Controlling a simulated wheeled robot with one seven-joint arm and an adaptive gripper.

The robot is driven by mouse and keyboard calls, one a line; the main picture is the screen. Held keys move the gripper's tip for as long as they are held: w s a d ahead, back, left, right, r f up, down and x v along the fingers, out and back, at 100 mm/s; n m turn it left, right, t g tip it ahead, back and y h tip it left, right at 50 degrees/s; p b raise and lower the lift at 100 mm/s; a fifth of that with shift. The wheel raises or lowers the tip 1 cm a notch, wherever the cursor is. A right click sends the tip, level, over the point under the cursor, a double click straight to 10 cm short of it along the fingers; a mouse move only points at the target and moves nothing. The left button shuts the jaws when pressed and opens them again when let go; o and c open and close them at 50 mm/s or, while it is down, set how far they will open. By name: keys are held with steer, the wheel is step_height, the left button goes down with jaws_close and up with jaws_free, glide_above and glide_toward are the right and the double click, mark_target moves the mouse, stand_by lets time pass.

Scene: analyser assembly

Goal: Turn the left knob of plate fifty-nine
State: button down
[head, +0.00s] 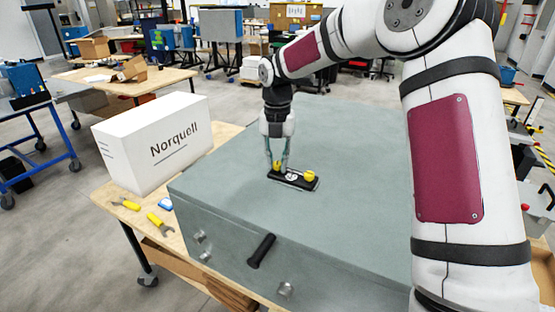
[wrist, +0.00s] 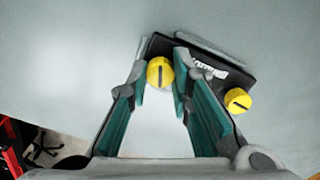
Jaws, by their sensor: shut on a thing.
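A black plate (head: 295,180) with two yellow knobs lies on top of the grey-green case. Its label is too small to read in the head view and only partly visible in the wrist view. The left knob (wrist: 160,72) sits between my gripper's fingertips (wrist: 163,66), which are closed around it; it also shows in the head view (head: 277,166). The right knob (wrist: 238,101) is free, with a dark slot across its face, and it shows in the head view (head: 309,176). My gripper (head: 277,166) points down at the plate's left end.
The large case (head: 350,140) has a wide bare top and a black handle (head: 261,251) in front. A white Norquell box (head: 152,142) stands left of it. Two yellow tools (head: 158,222) and a small blue item (head: 166,204) lie on the wooden table.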

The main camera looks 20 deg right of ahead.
steer(key=n, duration=0.4)
steer(key=shift+s+d+f+n, duration=0.1)
steer(key=shift+s+f+n, duration=0.1)
steer(key=shift+f+n, duration=0.1)
steer(key=n, duration=0.3)
steer(key=shift+w, duration=0.1)
steer(key=n+b, duration=0.3)
steer(key=shift+w+f, duration=0.1)
steer(key=shift+n+b, duration=0.5)
steer(key=shift+b, duration=0.25)
steer(key=shift+r+n+b, duration=0.2)
steer(key=shift+n+b, duration=0.1)
steer(key=shift+b, duration=0.2)
steer(key=c, duration=1.4)
jaws_free()
steer(key=shift+r, duration=0.1)
